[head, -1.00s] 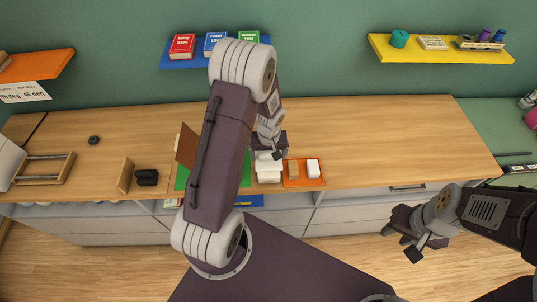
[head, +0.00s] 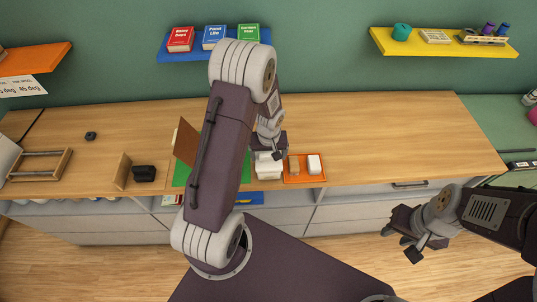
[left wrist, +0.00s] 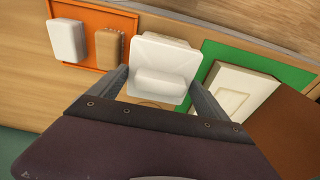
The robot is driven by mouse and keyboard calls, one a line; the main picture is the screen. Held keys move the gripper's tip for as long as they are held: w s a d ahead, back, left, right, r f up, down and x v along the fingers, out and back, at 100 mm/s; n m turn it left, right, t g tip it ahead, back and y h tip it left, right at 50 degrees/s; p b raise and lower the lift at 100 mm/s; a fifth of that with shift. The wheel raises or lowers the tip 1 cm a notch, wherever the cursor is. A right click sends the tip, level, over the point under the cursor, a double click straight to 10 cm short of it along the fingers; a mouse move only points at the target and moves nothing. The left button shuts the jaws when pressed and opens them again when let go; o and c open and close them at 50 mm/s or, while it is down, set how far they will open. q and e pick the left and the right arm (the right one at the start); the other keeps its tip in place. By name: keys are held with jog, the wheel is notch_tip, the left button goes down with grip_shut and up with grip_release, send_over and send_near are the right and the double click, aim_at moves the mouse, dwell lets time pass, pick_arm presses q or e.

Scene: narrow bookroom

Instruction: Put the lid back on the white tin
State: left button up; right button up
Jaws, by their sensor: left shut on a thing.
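The white tin (head: 269,173) stands on the wooden counter, between a green mat and an orange tray. My left gripper (head: 267,156) points down at it from above. In the left wrist view a white squarish piece with a raised bar (left wrist: 160,83) sits between the two fingers, which are shut on it; it looks like the lid. A wider white rim (left wrist: 172,48) shows beyond it, likely the tin. I cannot tell whether lid and tin touch. My right gripper (head: 400,238) hangs in front of the drawers, away from the tin; its finger gap is unclear.
The orange tray (head: 304,179) holds a tan brush-like block (head: 294,166) and a white block (head: 314,164). The green mat (head: 181,176) bears a pale box (left wrist: 243,92) beside a tilted brown panel (head: 186,142). The counter right of the tray is clear.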

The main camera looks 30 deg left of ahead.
pick_arm(q)
jog(key=shift+f+b, duration=1.65)
jog(key=shift+f, duration=0.15)
jog(key=o, duration=1.2)
jog(key=shift+r, duration=0.1)
jog(key=shift+c, duration=0.2)
jog(key=r+p, duration=0.2)
jog(key=r, duration=0.1)
jog(key=r+p, duration=0.3)
jog(key=s+r+p, duration=0.1)
jog(key=r+p, duration=0.1)
jog(key=r, duration=0.2)
jog(key=shift+s+d, duration=0.1)
jog(key=shift+d, duration=0.3)
